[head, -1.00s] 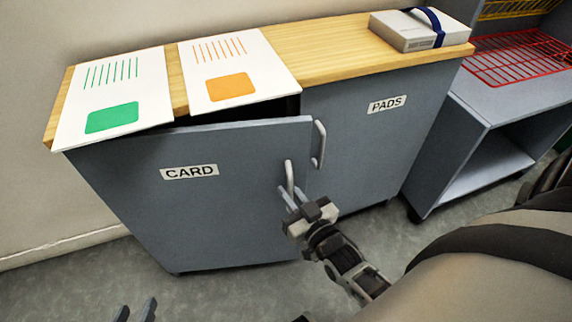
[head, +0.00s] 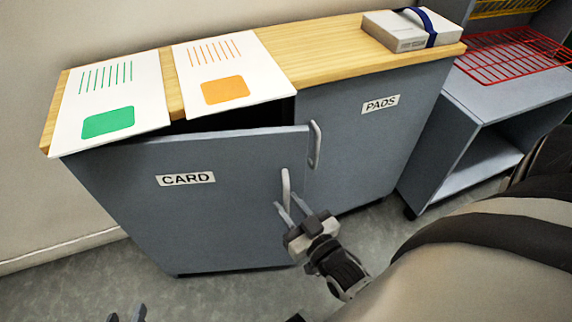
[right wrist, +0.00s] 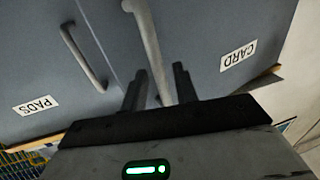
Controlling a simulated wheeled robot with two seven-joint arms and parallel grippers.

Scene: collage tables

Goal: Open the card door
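The grey card door (head: 215,225), labelled CARD, stands partly open; a dark gap shows along its top edge. Its pale upright handle (head: 286,186) is near the door's free edge. My right gripper (head: 291,206) is at the handle's lower end with its fingers apart. In the right wrist view, the card door handle (right wrist: 147,45) runs down between the two fingers of my right gripper (right wrist: 158,80), with gaps visible beside it. My left gripper (head: 127,316) shows only its fingertips at the bottom edge, apart and empty.
The closed pads door (head: 365,145) and its handle (head: 315,145) are just right. Two printed sheets (head: 110,100) and a strapped white box (head: 400,32) lie on the wooden top (head: 315,55). A grey shelf unit with a red wire rack (head: 510,60) stands right. Floor in front is bare.

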